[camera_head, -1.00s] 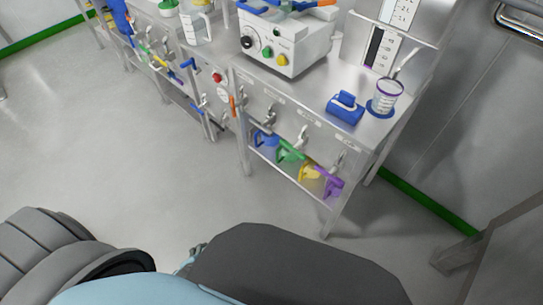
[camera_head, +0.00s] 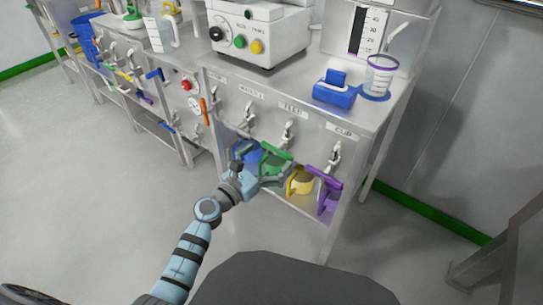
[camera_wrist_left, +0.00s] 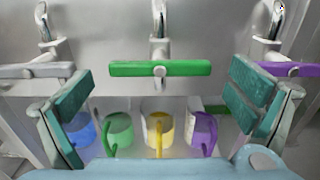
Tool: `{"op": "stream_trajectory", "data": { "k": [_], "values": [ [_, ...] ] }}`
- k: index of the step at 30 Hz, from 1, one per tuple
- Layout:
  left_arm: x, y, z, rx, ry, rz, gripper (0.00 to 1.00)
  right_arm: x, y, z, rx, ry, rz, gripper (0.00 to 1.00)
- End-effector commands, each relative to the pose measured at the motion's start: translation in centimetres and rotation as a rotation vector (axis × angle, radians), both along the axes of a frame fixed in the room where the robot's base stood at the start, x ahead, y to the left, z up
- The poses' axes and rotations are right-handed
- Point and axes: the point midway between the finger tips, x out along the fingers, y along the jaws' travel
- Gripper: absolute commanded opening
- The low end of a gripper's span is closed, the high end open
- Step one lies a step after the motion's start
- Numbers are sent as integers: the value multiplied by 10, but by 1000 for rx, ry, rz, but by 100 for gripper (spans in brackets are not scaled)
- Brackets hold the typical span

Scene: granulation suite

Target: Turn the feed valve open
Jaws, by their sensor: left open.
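The feed valve has a green bar handle (camera_wrist_left: 160,69) lying horizontally under its metal spout, in the middle of the left wrist view. In the head view the handle (camera_head: 277,154) shows below the FEED label (camera_head: 292,108). My left gripper (camera_wrist_left: 160,105) is open, its two green-padded fingers spread to the left and right of the handle. Nothing is between the pads, and the fingers look apart from the bar. In the head view the left gripper (camera_head: 262,172) is in front of the valve and partly covers the mugs. My right gripper is not in view.
Neighbouring valves have a grey handle (camera_wrist_left: 36,70) and a purple handle (camera_wrist_left: 289,69), close to the finger sides. Blue, green, yellow (camera_wrist_left: 157,128) and purple mugs stand on the shelf below. A measuring cup (camera_head: 381,75) and a blue block (camera_head: 335,90) are on the bench top.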

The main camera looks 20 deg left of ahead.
Motion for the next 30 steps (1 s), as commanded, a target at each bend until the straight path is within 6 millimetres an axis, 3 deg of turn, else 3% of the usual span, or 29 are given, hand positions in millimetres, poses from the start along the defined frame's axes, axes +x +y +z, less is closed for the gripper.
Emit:
{"op": "stream_trajectory", "data": {
  "k": [4, 12, 14, 20, 30],
  "values": [
    [14, -6, -2, -2, 1, 0, 100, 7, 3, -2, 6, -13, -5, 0],
    [17, -7, -1, -2, 1, 0, 100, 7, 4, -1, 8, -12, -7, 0],
    [17, -7, -1, -2, 1, 0, 94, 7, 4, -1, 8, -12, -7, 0],
    [16, -7, -1, -2, 1, 1, 62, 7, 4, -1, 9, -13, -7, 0],
    [16, -6, 0, -32, 14, 1, 61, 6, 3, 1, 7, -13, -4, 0]
  ]
}}
